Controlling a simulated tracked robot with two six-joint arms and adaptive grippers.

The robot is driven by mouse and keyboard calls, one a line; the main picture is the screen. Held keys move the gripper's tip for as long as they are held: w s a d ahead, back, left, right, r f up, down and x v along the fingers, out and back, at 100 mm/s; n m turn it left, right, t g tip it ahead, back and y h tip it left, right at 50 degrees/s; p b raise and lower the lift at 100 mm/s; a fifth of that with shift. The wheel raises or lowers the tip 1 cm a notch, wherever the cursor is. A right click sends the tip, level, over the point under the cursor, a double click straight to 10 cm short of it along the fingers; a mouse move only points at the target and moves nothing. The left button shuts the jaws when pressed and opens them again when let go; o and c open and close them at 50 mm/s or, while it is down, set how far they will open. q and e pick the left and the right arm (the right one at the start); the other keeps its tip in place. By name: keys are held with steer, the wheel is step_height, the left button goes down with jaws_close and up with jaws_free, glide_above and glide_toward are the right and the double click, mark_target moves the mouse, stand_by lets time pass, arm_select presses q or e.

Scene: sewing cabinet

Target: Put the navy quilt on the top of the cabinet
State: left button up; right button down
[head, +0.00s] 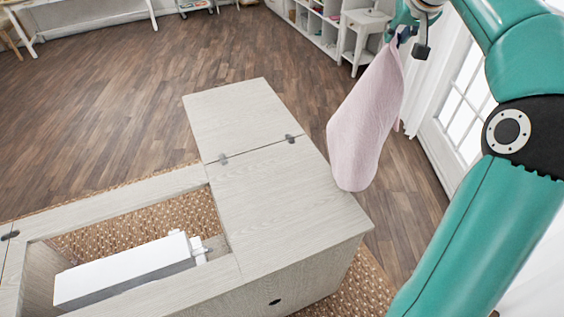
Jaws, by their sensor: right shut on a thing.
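A pale pink cloth (364,125) hangs in a long fold from my right gripper (407,36). A small dark blue patch shows at its pinched upper end; no other navy quilt is in view. The right gripper is shut on the cloth, near the top edge of the head view. The cabinet (280,205) is pale grey wood, with a flat top and a hinged leaf opened out at the back. The cloth's lower end overlaps the right edge of the top in the picture; I cannot tell whether they touch. My left gripper is not in view.
The cabinet's left part has an open well with a white sewing machine (125,270) lying low in it. The top and leaf (240,115) are bare. A woven rug (362,285) lies under the cabinet. White shelves (318,25) and a small side table (363,33) stand behind.

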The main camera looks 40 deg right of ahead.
steer(key=c, duration=1.9)
jaws_free()
steer(key=shift+n, duration=0.3)
steer(key=s+d, duration=0.2)
steer(key=d, duration=0.1)
steer(key=s+d, duration=0.1)
steer(key=shift+s+d+r, duration=0.1)
steer(key=shift+s+d, duration=0.15)
steer(key=shift+d, duration=0.15)
steer(key=w+a+f, duration=0.5)
steer(key=a+f, duration=0.2)
steer(key=a, duration=0.1)
steer(key=shift+f, duration=0.25)
steer(key=w+a+f, duration=0.8)
steer(key=a+f, duration=0.5)
steer(key=f, duration=0.2)
steer(key=w+a+f, duration=0.9)
steer(key=a+f, duration=0.5)
steer(key=f, duration=0.1)
steer(key=w+a+f, duration=0.9)
steer(key=a+f, duration=0.4)
steer(key=f, duration=0.2)
steer(key=shift+w+a+f, duration=0.2)
steer(key=shift+a+f, duration=0.05)
steer(key=shift+a, duration=0.15)
jaws_close()
steer(key=o, duration=1)
jaws_free()
